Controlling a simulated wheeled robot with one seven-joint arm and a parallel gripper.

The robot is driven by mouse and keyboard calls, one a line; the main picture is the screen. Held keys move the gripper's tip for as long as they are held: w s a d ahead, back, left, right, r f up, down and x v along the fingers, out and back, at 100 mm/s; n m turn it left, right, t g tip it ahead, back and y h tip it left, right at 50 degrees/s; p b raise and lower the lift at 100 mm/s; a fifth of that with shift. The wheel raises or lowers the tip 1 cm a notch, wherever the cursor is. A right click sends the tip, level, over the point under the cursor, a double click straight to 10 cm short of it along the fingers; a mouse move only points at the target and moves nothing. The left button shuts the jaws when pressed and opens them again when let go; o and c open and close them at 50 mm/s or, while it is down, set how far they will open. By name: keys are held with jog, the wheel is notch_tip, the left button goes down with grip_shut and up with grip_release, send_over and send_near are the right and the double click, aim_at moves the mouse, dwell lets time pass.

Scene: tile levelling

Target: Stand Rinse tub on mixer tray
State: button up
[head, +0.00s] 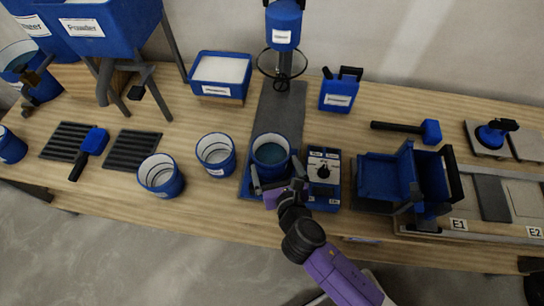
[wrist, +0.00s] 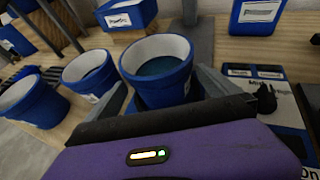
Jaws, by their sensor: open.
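A blue tub (head: 271,158) with a white rim and dark teal liquid stands upright at the near end of a grey strip, on what appears to be the blue-edged mixer tray (head: 246,184). No name on it is readable, but the liquid fits the Rinse tub. In the wrist view the tub (wrist: 160,72) is straight ahead. My gripper (head: 277,181) is open at the tub's near side, with one finger to its left and one to its right. In the wrist view the gripper (wrist: 163,95) shows no clear finger contact. The tub's base is partly hidden.
A control box with a knob (head: 323,172) stands close right of the tub. Two white-lined buckets (head: 216,154) (head: 160,176) stand to the left. The mixer (head: 283,30) rises behind, beside a blue jug (head: 340,92). A blue bin (head: 385,178) is further right.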

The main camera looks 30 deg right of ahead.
jog(key=v, duration=0.6)
jog(key=shift+s+a, duration=0.1)
jog(key=shift+s+f, duration=0.1)
jog(key=shift+s, duration=0.1)
jog(key=s+r+m+y, duration=0.3)
jog(key=s+m, duration=1.3)
jog(key=s+d+r+m+t, duration=0.1)
jog(key=s+r+m, duration=0.2)
jog(key=r+m, duration=0.3)
jog(key=s+d+r+m+t, duration=0.1)
jog(key=s+r+m, duration=0.3)
jog(key=r+m, duration=0.3)
jog(key=m, duration=0.4)
jog(key=shift+s+d+r, duration=0.25)
jog(key=shift+d+r, duration=0.05)
